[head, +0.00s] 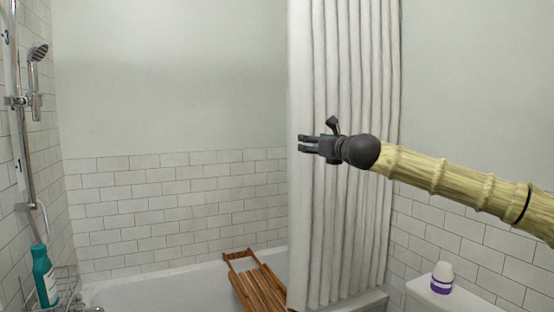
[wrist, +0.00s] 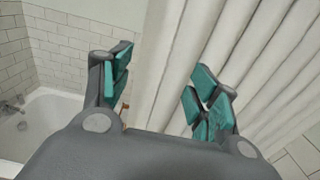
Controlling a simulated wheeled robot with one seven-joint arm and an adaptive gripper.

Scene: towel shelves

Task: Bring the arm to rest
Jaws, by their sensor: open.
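My arm reaches in from the right in the head view, with my gripper (head: 306,144) at its end, pointing left. In the wrist view my gripper (wrist: 160,95) shows its two fingers with teal pads set apart, and nothing is between them. The gripper appears in front of the pale shower curtain (head: 335,220). I cannot tell exactly how near it is to the cloth.
A white bathtub (head: 180,285) holds up a wooden slatted rack (head: 262,285). A teal bottle (head: 44,276) stands in a wire basket at left, below a shower head (head: 38,53). A white and purple container (head: 442,278) sits on a white surface at lower right.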

